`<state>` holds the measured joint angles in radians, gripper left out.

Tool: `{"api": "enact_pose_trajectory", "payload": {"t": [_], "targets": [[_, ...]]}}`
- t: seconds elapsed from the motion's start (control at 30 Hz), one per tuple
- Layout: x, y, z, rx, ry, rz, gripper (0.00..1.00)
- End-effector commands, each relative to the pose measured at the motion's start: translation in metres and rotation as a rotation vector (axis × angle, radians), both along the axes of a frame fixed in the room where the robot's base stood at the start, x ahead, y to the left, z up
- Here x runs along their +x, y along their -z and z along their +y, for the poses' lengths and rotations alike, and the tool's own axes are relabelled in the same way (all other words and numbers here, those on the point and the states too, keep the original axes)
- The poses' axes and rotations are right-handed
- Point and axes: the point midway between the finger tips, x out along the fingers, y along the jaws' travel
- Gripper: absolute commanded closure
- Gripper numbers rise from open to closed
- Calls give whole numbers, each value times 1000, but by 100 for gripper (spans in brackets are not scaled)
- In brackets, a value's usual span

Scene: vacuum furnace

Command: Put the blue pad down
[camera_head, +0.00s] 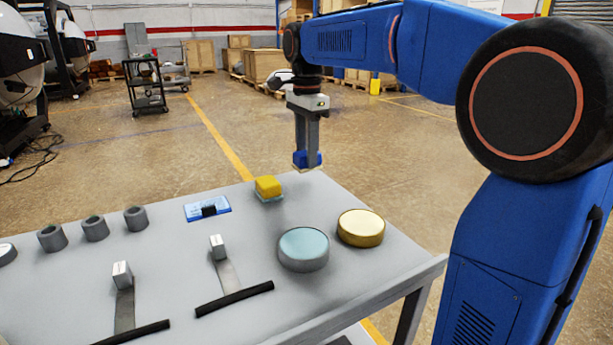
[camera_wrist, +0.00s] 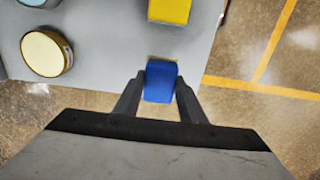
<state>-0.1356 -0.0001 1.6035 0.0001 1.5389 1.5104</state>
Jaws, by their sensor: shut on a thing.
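My gripper (camera_wrist: 159,97) is shut on the blue pad (camera_wrist: 160,80). In the head view the blue pad (camera_head: 312,159) sits between the fingertips of my gripper (camera_head: 306,158), near the far right corner of the grey table (camera_head: 340,200). The pad appears held above the table height, with its lower edge pale. In the wrist view the pad overlaps the table's edge region, so its exact height is hard to tell. The fingers cover its sides.
A yellow pad (camera_head: 268,186) lies on the table close to my gripper. A blue-topped round tin (camera_head: 303,248) and a cream-topped round tin (camera_head: 361,228) stand nearer. A blue card with a black piece (camera_head: 208,209), several grey cups (camera_head: 94,228) and two levers (camera_head: 218,247) occupy the left.

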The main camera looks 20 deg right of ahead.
Motion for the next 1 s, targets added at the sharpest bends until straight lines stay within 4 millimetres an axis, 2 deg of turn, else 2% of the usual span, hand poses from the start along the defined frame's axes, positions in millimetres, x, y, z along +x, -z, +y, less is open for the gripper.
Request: {"api": "enact_pose_trajectory", "payload": {"t": [0.1, 0.33, 0.53, 0.77, 0.8, 0.87, 0.9, 1.0], "targets": [[-1, 15, 0, 0, 0, 1, 98], [0, 30, 0, 0, 0, 1, 98], [0, 55, 0, 0, 0, 1, 98], [0, 61, 0, -1, 0, 4, 100], [-1, 62, 0, -1, 0, 5, 58], [0, 61, 0, -1, 0, 5, 44], [0, 61, 0, -1, 0, 4, 41], [0, 60, 0, 0, 0, 2, 41]]}}
